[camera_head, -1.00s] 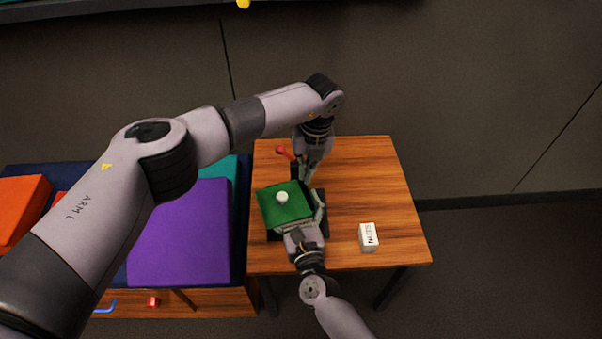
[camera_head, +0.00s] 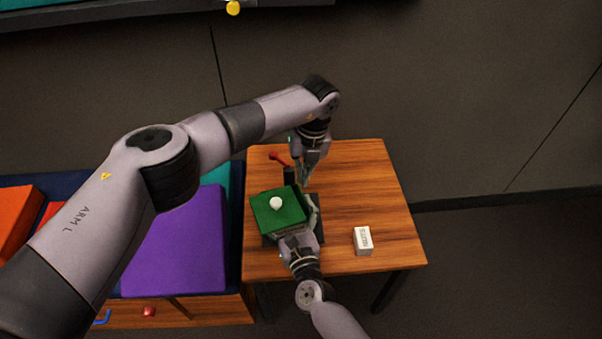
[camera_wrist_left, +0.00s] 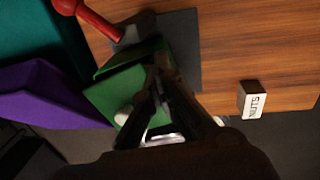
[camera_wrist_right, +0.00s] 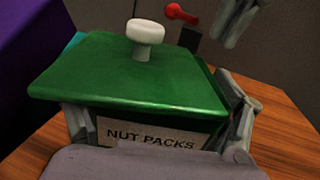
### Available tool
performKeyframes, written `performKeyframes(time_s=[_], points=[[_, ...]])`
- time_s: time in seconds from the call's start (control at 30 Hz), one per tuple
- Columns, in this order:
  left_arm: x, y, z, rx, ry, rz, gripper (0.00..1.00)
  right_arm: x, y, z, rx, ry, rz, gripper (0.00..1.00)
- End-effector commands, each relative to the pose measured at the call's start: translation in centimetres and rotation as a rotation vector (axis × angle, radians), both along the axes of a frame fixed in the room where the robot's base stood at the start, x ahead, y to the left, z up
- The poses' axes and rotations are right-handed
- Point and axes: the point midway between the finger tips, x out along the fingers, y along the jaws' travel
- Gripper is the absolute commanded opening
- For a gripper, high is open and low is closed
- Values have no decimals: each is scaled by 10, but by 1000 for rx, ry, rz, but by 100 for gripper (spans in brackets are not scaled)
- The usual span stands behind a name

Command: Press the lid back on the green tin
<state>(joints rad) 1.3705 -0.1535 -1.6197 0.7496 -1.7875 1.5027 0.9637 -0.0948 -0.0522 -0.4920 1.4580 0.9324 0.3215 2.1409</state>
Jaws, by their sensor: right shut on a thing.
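The green tin wears a flat green lid (camera_head: 279,210) with a white knob (camera_head: 276,203). I cannot tell whether the lid is fully seated. My right gripper (camera_wrist_right: 160,120) is shut on the tin's body from the near side, its fingers on opposite sides below the lid. My left gripper (camera_head: 304,180) points down just beyond the tin's far right corner, empty. Its fingers come together in the left wrist view (camera_wrist_left: 157,68).
The tin is over a dark plate (camera_wrist_left: 182,50) on the wooden table (camera_head: 380,190). A red-handled lever (camera_head: 279,159) stands behind it. A white box (camera_head: 363,240) marked NUTS is at the right. Purple (camera_head: 180,250) and orange blocks lie left. The table's right side is mostly free.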

Motion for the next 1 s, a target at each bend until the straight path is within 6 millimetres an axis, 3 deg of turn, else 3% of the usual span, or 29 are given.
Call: performKeyframes(time_s=[1.0], points=[[7, -18, 7, 0, -1, -75, 0, 0, 0, 1, 0, -1, 0, 37]])
